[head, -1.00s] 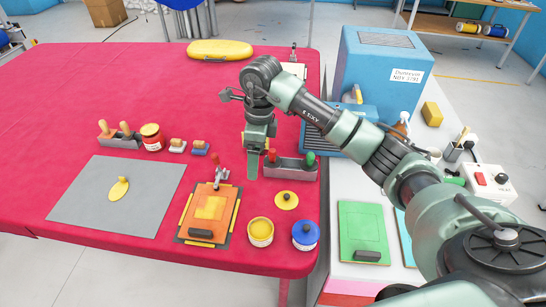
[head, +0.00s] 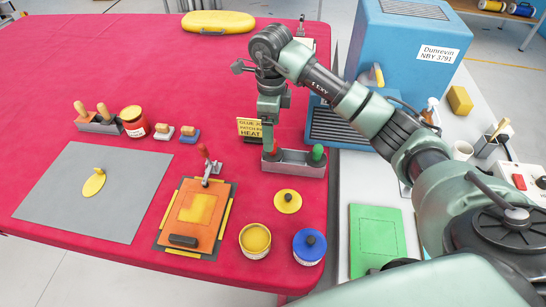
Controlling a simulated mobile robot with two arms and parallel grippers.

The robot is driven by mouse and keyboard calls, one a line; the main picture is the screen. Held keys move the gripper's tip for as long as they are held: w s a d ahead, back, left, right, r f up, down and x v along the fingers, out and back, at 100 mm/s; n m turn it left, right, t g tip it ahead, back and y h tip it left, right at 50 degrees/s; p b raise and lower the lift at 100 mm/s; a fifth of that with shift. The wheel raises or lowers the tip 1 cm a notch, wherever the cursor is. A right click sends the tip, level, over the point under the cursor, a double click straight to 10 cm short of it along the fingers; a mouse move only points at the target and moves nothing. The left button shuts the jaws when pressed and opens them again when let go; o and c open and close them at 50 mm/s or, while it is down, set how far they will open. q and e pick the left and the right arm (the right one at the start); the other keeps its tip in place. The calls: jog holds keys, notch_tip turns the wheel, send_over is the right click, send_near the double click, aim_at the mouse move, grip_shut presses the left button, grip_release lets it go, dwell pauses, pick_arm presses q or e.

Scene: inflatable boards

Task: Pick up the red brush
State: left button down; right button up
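The red brush (head: 269,155) stands in the left end of a grey metal holder (head: 297,169) near the right edge of the red table. Only a little of its red handle shows; my gripper hides the rest. A green-handled brush (head: 318,154) stands at the holder's right end. My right gripper (head: 268,143) points down directly over the red brush, with its fingers at the handle. I cannot tell whether the fingers are apart or closed on it. My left gripper is not in view.
A sign (head: 250,129) stands just left of my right gripper. A blue machine (head: 340,125) stands close on the right.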

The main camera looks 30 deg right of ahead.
aim_at(273, 153)
notch_tip(273, 153, down, 3)
jog(key=shift+d+r+b, duration=0.1)
jog(key=shift+r+b, duration=0.1)
jog(key=shift+b, duration=0.55)
jog(key=shift+f, duration=0.15)
notch_tip(273, 153, down, 7)
jog(key=shift+r+p, duration=0.1)
jog(key=shift+p, duration=1.1)
jog(key=shift+d+f, duration=0.1)
jog(key=shift+f, duration=0.2)
jog(key=c, duration=1.5)
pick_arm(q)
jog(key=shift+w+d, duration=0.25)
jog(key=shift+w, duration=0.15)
pick_arm(e)
jog(key=shift+c, duration=0.2)
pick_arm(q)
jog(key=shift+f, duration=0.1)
pick_arm(e)
jog(key=shift+r, duration=0.15)
